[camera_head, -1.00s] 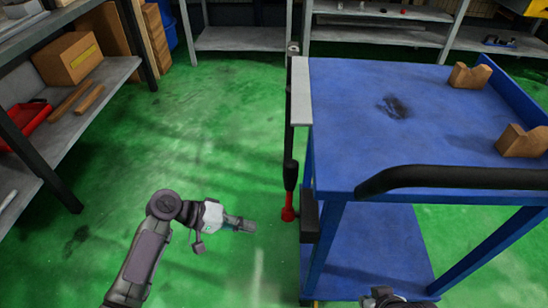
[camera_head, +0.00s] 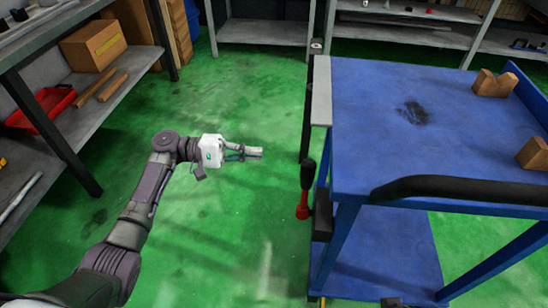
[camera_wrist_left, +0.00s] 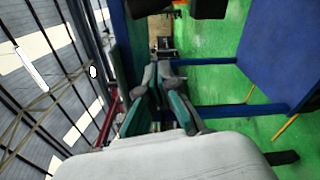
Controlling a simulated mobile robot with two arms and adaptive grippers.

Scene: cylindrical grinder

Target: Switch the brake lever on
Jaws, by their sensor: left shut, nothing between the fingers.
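The brake lever (camera_head: 307,176) has a black grip and a red lower end. It hangs roughly upright at the left side of the blue cart (camera_head: 375,135), beside a dark block. My left gripper (camera_head: 258,153) is shut and empty. It points right toward the lever, with a clear gap left of it, and looks a little higher in the picture than the grip. In the left wrist view its closed fingers (camera_wrist_left: 160,75) show, with blue cart parts to the right. My right gripper does not show clearly.
A black push handle (camera_head: 450,187) crosses the cart's near side. Wooden V-shaped blocks (camera_head: 492,83) stand on its top. A shelf with a red tray (camera_head: 42,110) and a cardboard box (camera_head: 92,45) is at the left. Green floor (camera_head: 245,100) lies free between shelf and cart.

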